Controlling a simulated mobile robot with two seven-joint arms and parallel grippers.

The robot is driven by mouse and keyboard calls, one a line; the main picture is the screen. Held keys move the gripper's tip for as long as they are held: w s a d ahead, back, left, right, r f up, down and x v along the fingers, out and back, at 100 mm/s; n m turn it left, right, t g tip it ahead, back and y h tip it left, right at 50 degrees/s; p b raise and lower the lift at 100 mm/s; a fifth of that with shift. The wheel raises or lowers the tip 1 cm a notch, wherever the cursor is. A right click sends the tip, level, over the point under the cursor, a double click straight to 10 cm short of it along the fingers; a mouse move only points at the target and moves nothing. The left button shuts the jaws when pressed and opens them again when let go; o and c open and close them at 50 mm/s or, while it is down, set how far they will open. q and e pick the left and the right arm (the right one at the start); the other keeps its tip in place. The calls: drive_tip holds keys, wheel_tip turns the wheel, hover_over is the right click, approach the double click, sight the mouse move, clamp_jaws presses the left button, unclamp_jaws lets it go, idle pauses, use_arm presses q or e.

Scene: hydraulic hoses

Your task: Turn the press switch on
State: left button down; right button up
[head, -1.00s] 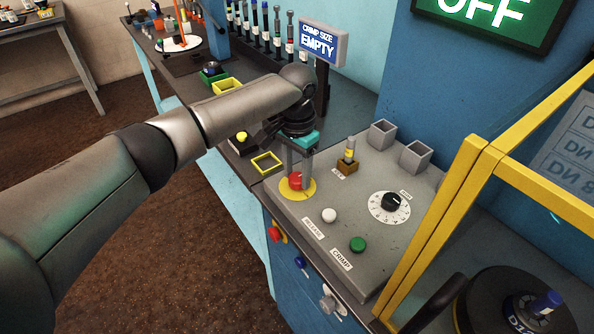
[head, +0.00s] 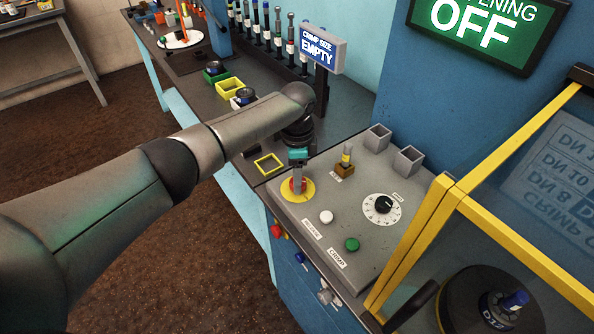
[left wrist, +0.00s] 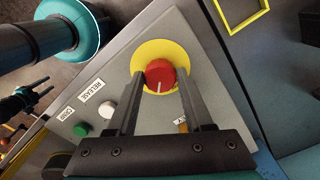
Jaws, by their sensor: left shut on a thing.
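The press switch appears to be the red knob (head: 298,185) on a yellow disc, on the grey control panel (head: 335,262). In the left wrist view the red knob (left wrist: 160,75) shows a white line on its face. My left gripper (head: 297,182) points down over it, shut on it, with one finger on each side (left wrist: 160,85). The lit sign (head: 486,30) above reads OFF. A dark two-pronged shape (left wrist: 28,97) at the left of the wrist view may be my right gripper; its state is unclear.
The panel also holds a white button (head: 326,217), a green button (head: 351,244), a black dial (head: 383,204) and a small brown holder (head: 345,170). A yellow-framed guard (head: 420,230) stands to the right. A yellow square frame (head: 268,164) lies to the left.

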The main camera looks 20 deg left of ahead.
use_arm(q)
drive_tip(key=m, duration=0.4)
drive_tip(key=shift+w+d+m+p, duration=0.1)
drive_tip(key=shift+m+p, duration=0.2)
drive_tip(key=shift+p, duration=0.1)
drive_tip(key=m, duration=0.4)
idle(0.4)
drive_tip(key=shift+c, duration=1.5)
unclamp_jaws()
drive_tip(key=shift+r, duration=0.1)
wheel_tip(320, 180, up, 15)
drive_tip(key=p, duration=0.1)
